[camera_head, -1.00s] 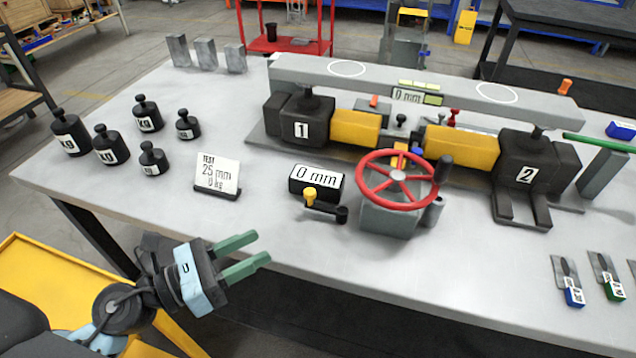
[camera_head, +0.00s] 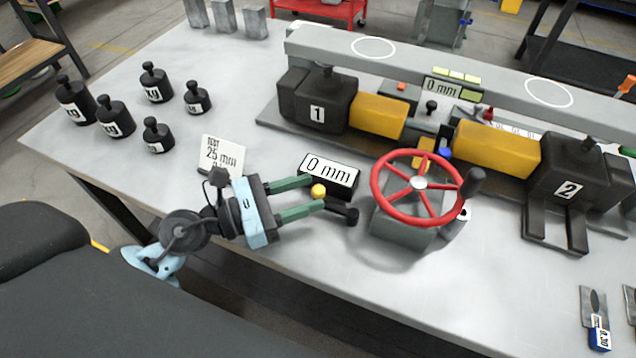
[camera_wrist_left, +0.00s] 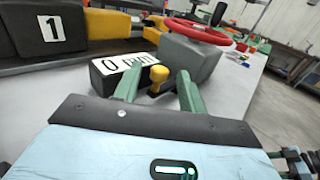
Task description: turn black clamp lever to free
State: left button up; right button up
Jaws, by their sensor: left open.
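A short black lever (camera_head: 341,210) with a yellow knob (camera_head: 318,191) sits at the front of the table, beside the black box reading 0 mm (camera_head: 329,173). My left gripper (camera_head: 315,193) is open, its two green fingers on either side of the yellow knob. In the left wrist view the yellow knob (camera_wrist_left: 158,76) stands between the fingertips, with a gap visible at its sides. Most of the black lever is hidden there. A small black knob (camera_head: 431,107) stands between the two jacks. I cannot tell which one is the clamp lever. My right gripper is out of view.
A red handwheel (camera_head: 419,184) on a grey housing stands close right of the lever. Jacks 1 (camera_head: 318,108) and 2 (camera_head: 566,185) sit behind under a grey beam (camera_head: 450,75). A test card (camera_head: 222,153) and several black weights (camera_head: 115,118) are to the left.

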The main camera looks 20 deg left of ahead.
aim_at(318, 189)
pick_arm(q)
jog(key=shift+x, duration=1.6)
grip_shut()
